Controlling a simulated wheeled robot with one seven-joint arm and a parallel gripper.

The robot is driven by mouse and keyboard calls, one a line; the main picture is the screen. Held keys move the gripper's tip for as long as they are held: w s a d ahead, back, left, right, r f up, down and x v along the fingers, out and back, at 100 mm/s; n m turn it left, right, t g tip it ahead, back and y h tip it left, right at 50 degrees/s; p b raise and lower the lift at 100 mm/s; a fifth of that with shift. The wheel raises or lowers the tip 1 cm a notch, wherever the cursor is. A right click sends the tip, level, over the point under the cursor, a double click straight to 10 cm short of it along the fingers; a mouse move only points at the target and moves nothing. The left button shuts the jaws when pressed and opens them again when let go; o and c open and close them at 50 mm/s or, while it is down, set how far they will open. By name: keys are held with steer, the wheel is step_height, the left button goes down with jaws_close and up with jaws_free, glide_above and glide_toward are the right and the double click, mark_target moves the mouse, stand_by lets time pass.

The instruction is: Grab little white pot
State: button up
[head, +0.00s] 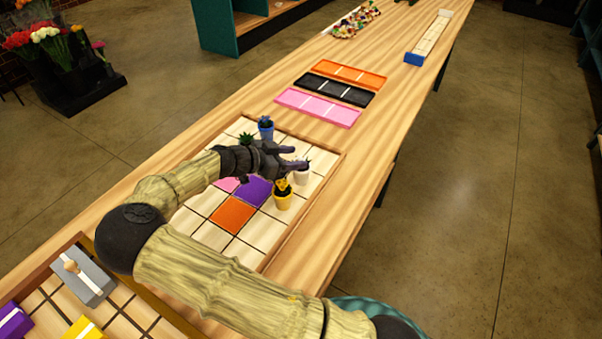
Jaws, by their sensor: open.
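The little white pot (301,174) stands on the gridded tray (333,163) near its right side, with a small plant in it. My gripper (296,159) is open at the white pot, its dark fingers reaching towards it from the left. One finger overlaps the pot in the picture and hides part of it. I cannot tell whether the fingers touch the pot or stand around it.
A yellow pot (283,200) stands just in front of the white pot. A blue pot (266,131) and a green plant (246,139) stand behind my gripper. Pink (318,108), black (337,90) and orange (348,74) trays lie farther back. The table's right strip is clear.

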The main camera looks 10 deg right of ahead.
mark_target(304, 158)
steer(key=x, duration=0.4)
steer(key=shift+s+f+b, duration=0.3)
steer(key=shift+f+b, duration=0.1)
steer(key=shift+w+d+f, duration=0.15)
steer(key=shift+d, duration=0.3)
jaws_close()
